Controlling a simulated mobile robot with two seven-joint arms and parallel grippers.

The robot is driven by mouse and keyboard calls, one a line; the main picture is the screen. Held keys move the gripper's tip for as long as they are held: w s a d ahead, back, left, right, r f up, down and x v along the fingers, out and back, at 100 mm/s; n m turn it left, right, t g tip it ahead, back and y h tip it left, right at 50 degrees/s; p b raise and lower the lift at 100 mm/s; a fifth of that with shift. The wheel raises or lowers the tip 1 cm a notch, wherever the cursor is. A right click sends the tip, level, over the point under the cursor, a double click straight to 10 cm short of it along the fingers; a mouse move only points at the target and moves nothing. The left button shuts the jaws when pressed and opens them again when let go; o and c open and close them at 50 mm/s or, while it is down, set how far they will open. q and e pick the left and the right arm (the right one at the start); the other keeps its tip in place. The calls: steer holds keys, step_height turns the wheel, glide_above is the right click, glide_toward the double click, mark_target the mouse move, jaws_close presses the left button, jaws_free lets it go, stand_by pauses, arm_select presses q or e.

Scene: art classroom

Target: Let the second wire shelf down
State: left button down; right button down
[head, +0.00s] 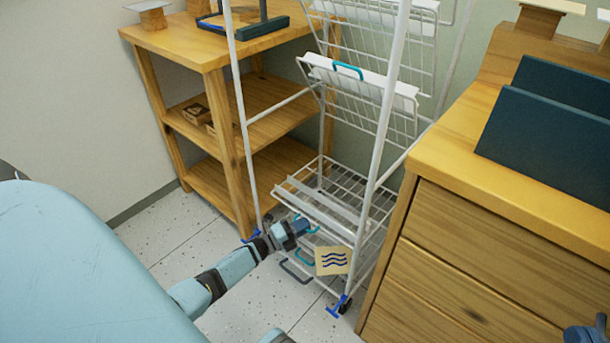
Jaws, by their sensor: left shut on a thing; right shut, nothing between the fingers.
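The white wire rack (385,110) stands between two wooden units. Its upper wire shelves are folded up steeply; one raised shelf (375,95) has a white front strip and a teal handle (347,68). Low in the rack, wire shelves (335,195) lie down, close to flat, stacked near the bottom. My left gripper (302,227) is at the front left edge of these low shelves, shut on a teal handle there. The fingers partly hide that handle. My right gripper (600,328) shows only in part at the bottom right corner, shut and empty, away from the rack.
A tan card with wavy lines (333,260) is at the rack's low front. The wooden shelf unit (215,62) stands close on the left, the wooden drawer cabinet (470,265) close on the right. Blue-footed casters (340,305) are at the rack's base. The speckled floor (255,310) in front is clear.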

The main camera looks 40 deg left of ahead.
arm_select(q)
steer(key=shift+w+a+f, duration=0.15)
steer(key=shift+f, duration=0.15)
steer(key=shift+f, duration=0.15)
steer(key=c, duration=1.5)
jaws_free()
steer(key=shift+f, duration=0.15)
steer(key=shift+s, duration=0.2)
steer(key=shift+s, duration=0.15)
steer(key=shift+s, duration=0.3)
steer(key=p+v, duration=0.2)
steer(key=v, duration=1.1)
steer(key=shift+w+p, duration=0.1)
steer(key=shift+p, duration=0.25)
arm_select(e)
steer(key=shift+s+a+f+m+g+h, duration=0.25)
steer(key=shift+s+a+m+g, duration=0.2)
steer(key=shift+m, duration=0.55)
steer(key=shift+d, duration=0.1)
